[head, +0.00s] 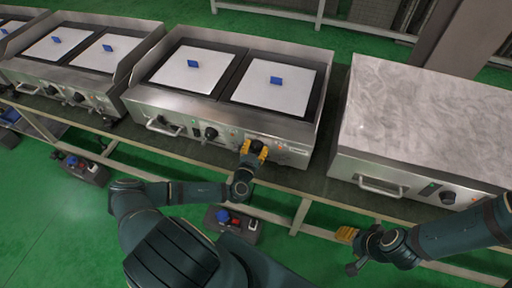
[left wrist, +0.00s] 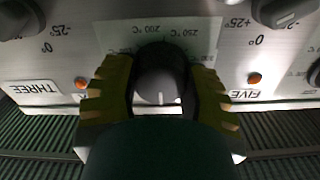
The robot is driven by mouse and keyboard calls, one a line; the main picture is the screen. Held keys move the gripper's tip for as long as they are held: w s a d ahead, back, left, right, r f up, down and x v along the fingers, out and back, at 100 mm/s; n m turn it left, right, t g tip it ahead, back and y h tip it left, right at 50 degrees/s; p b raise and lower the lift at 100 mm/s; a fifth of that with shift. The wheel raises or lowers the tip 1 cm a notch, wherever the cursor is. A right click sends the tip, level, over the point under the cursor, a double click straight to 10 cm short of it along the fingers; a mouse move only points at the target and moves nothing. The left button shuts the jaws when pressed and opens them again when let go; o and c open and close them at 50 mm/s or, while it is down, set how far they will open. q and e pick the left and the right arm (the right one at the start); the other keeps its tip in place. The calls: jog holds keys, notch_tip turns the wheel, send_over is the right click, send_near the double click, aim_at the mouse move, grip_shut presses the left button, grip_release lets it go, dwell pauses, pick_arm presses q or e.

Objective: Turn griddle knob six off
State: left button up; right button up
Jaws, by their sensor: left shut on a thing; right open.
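The middle griddle (head: 290,157) has black knobs on its front panel. My left gripper (head: 254,149) has its yellow fingers closed around the black knob (left wrist: 158,85) at the right of that panel. In the left wrist view, the fingers press on both sides of this knob, and a white mark shows on it. Upside-down labels THREE (left wrist: 36,88) and FIVE (left wrist: 259,94) flank it; no label SIX is readable. Another knob (head: 211,133) sits to its left. My right gripper (head: 346,235) is open and empty, below the right-hand appliance, apart from it.
A closed metal-topped appliance (head: 430,115) with a front handle and a knob (head: 447,197) stands at the right. Another griddle (head: 65,75) is at the left. Switch boxes (head: 238,227) with blue and red parts sit below the bench. The green floor (head: 50,230) is open in front.

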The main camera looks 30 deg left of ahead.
pick_arm(q)
jog(key=shift+w+r, duration=0.1)
jog(key=shift+r, duration=0.1)
jog(key=o, duration=1.2)
jog(key=shift+f, duration=0.1)
jog(key=shift+s, duration=0.25)
jog(key=v, duration=1.1)
jog(key=shift+s+d, duration=0.1)
jog(key=shift+s, duration=0.2)
jog(key=shift+f, duration=0.1)
